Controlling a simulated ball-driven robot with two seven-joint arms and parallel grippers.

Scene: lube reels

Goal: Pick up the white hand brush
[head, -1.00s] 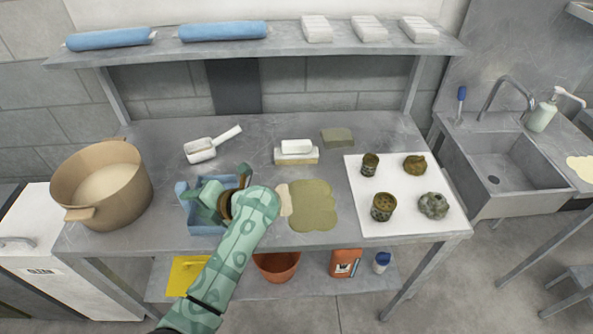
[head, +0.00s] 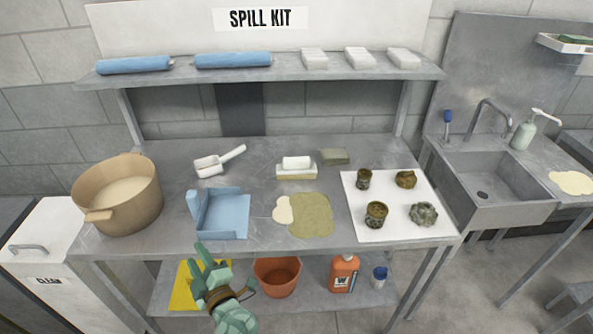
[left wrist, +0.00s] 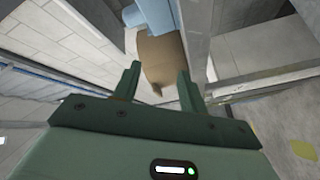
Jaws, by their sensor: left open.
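The white block with a cream underside (head: 296,168) looks like the hand brush. It lies on the metal table, right of the middle of the back half, with nothing touching it. My left gripper (head: 209,257) is open and empty, low in front of the table's front edge, left of and well short of the brush. In the left wrist view its two fingers (left wrist: 157,82) stand apart with nothing held between them. The brush cannot be made out in that view. My right gripper does not show.
A blue dustpan (head: 222,214) and a tan pot (head: 118,196) stand at left. A white scoop (head: 216,162) lies behind the dustpan. A spill (head: 310,215) lies before the brush. A white mat (head: 398,228) with several dirty parts is at right. A shelf (head: 265,75) overhangs behind.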

